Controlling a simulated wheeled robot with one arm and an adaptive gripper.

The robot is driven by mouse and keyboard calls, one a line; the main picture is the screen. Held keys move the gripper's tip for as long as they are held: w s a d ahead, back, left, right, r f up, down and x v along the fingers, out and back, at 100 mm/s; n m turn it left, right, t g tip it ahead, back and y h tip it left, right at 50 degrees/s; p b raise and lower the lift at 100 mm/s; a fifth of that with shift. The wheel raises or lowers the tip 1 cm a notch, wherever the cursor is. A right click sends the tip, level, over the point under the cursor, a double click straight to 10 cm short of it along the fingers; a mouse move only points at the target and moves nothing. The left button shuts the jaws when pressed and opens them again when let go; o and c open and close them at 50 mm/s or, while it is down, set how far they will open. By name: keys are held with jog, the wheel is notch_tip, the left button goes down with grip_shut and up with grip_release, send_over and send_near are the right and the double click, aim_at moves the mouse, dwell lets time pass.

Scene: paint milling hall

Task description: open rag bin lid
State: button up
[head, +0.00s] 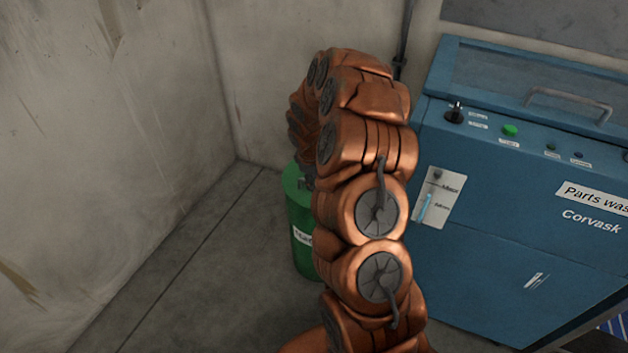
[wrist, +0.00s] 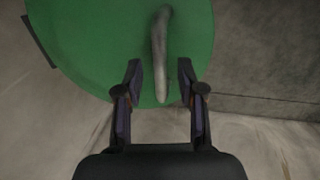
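The green rag bin (head: 302,225) stands on the floor in the corner in the head view, mostly hidden behind my arm. A white label with unreadable text shows on its side. In the wrist view its round green lid (wrist: 100,50) fills the upper middle, with a pale curved handle (wrist: 160,50) on it. My gripper (wrist: 160,75) is open. Its two fingers lie on either side of the handle's near end, with space between them and the handle. I cannot tell how far the fingertips are above the lid.
A blue parts washer (head: 500,180) with a lid handle, buttons and a switch stands close to the right of the bin. Concrete walls (head: 100,120) close in the left and back. Floor (head: 190,280) to the left of the bin is clear.

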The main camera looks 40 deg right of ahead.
jog(key=shift+f, duration=0.15)
jog(key=shift+c, duration=0.3)
grip_shut()
dwell(0.3)
